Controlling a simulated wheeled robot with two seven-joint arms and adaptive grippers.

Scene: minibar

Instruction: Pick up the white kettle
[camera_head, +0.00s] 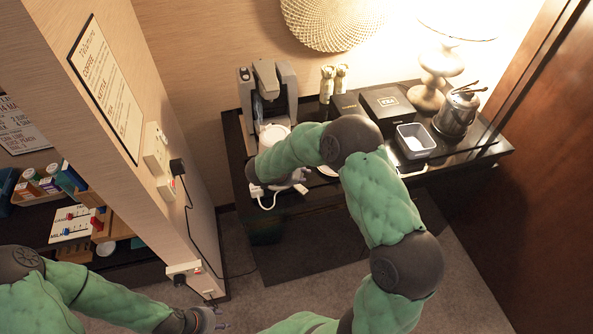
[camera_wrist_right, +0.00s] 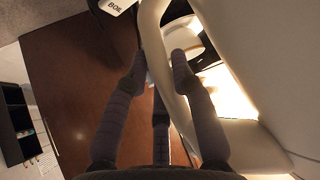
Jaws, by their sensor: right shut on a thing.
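The white kettle (camera_head: 273,134) is at the left end of the dark counter, in front of the coffee machine. My right forearm and gripper hide most of it in the head view. In the right wrist view its pale body (camera_wrist_right: 245,40) fills the right side, and its curved handle (camera_wrist_right: 150,30) passes between my fingers. My right gripper (camera_wrist_right: 160,75) is shut on this handle. In the head view my right gripper (camera_head: 280,182) is by the counter's front left edge. I cannot tell whether the kettle touches the counter. My left gripper (camera_head: 212,317) is low, near the floor; its finger opening is unclear.
A coffee machine (camera_head: 268,92) stands behind the kettle. A wall partition (camera_head: 150,60) with sockets is at left.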

